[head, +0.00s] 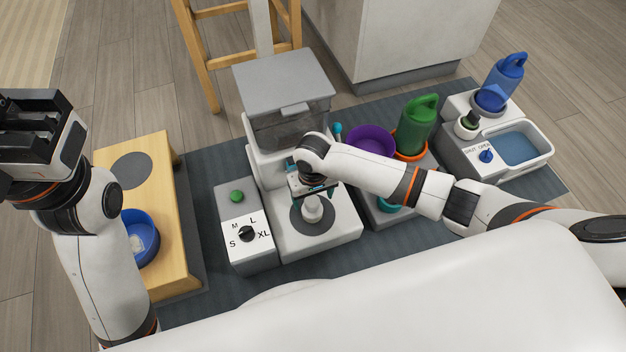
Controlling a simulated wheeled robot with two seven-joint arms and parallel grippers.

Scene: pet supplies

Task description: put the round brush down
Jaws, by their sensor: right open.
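My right gripper (314,189) is over the base of the grey-lidded dispenser, with its jaws open and partly hidden by the wrist. A bit of teal shows beside the fingers. A teal-tipped handle (337,130) stands behind the wrist. My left gripper (38,120) is raised at the far left, away from these things; its jaws are unclear.
The dispenser (283,85) stands behind my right wrist, with a size dial box (247,236) left of it. A wooden stand (165,190) holds a blue bowl (141,236). Purple bowl (370,140), green bottle (417,125) and water basin (518,148) stand right.

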